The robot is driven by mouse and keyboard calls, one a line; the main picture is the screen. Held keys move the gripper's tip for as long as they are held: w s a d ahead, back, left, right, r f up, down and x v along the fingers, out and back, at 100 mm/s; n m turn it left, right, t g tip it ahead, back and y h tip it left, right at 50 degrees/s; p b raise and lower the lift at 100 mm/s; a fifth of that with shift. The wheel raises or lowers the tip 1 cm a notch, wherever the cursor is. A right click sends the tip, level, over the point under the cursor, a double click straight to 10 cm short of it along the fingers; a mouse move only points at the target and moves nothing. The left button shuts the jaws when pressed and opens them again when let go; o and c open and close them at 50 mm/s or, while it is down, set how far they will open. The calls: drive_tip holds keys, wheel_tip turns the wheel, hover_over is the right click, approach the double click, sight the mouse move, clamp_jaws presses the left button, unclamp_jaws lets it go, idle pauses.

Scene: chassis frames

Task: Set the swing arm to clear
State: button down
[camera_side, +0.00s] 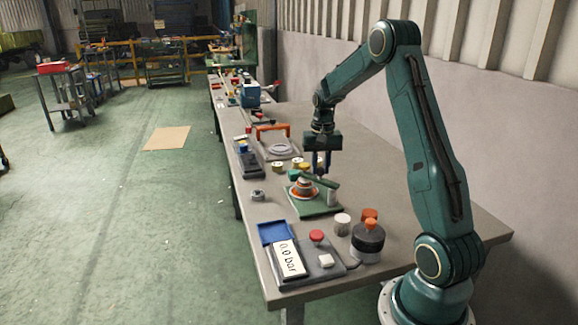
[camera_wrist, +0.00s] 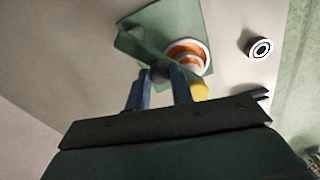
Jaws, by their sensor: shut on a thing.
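The swing arm (camera_side: 321,180) is a narrow green bar running from a pale post (camera_side: 332,197) on a green base plate (camera_side: 313,211). An orange and white stepped cone (camera_side: 303,189) stands on the same plate, beside or under the bar; I cannot tell which. The cone also shows in the wrist view (camera_wrist: 187,54), along with the plate (camera_wrist: 158,20). My gripper (camera_side: 320,170) points down at the bar. In the wrist view its blue fingers (camera_wrist: 159,82) are shut on a small dark part of the swing arm, mostly hidden between them.
A grey ring part (camera_side: 258,195) lies to the left. An orange-handled fixture (camera_side: 272,130) is behind. The bench's right side is clear.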

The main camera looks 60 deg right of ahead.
drive_tip(key=shift+a+n, duration=0.15)
drive_tip(key=shift+n, duration=0.15)
drive_tip(key=shift+s+a+r+n, duration=0.1)
drive_tip(key=shift+s+a+n, duration=0.5)
drive_tip(key=shift+n, duration=1.8)
drive_tip(key=shift+s+a+f+n, duration=0.1)
drive_tip(key=shift+s+a+n, duration=0.15)
drive_tip(key=shift+a+n, duration=1.5)
drive_tip(key=shift+s+a+r+n, duration=0.1)
drive_tip(key=shift+s+n, duration=0.3)
drive_tip(key=shift+n, duration=2.65)
drive_tip(key=c, duration=1.2)
unclamp_jaws()
